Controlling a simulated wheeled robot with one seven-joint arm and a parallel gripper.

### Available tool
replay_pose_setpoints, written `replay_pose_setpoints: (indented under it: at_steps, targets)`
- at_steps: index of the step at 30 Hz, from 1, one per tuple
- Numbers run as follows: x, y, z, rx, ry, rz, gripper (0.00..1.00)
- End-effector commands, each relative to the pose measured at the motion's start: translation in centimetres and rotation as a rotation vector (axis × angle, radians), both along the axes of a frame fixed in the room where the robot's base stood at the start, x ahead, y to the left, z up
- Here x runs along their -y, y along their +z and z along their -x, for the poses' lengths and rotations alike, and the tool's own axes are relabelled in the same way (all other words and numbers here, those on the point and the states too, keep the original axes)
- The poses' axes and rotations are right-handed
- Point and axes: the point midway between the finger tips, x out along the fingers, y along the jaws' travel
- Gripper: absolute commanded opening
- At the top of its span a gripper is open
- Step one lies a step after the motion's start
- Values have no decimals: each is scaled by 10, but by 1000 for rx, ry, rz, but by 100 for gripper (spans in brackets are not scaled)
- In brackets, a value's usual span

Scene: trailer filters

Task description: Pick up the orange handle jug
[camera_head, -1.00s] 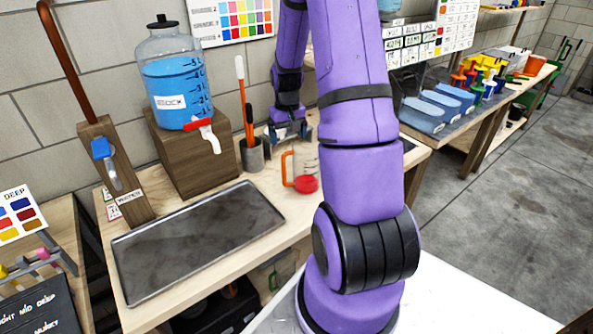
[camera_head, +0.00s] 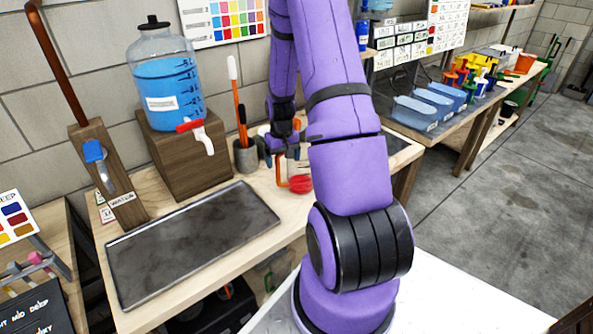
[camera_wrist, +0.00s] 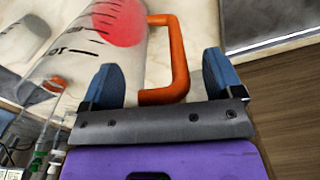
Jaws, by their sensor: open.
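The jug is clear with dark measuring marks, a red patch and an orange handle. In the head view the orange handle (camera_head: 282,174) shows just below my gripper (camera_head: 285,150), left of my purple arm, which hides part of the jug. In the wrist view the jug's clear body (camera_wrist: 80,50) lies at the upper left, and the orange handle (camera_wrist: 180,62) stands between my two blue fingers. My gripper (camera_wrist: 158,78) is open, with one finger on each side of the handle. I cannot tell whether either finger touches it.
A grey tray (camera_head: 190,240) lies at the table's front left. A water dispenser (camera_head: 170,95) stands on a wooden block (camera_head: 183,160) behind it. A grey cup (camera_head: 246,157) with brushes stands close left of my gripper.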

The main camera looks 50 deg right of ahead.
Motion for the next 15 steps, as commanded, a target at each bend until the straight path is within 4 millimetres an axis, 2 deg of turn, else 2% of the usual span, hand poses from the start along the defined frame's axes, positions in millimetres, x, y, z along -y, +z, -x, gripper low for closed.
replay_pose_setpoints:
  at_steps: [2,11,12,15]
  targets:
    - [0,0,0,0,0,0,84]
    - [0,0,0,0,0,0,15]
    - [0,1,0,0,0,0,12]
    - [0,1,0,0,0,0,12]
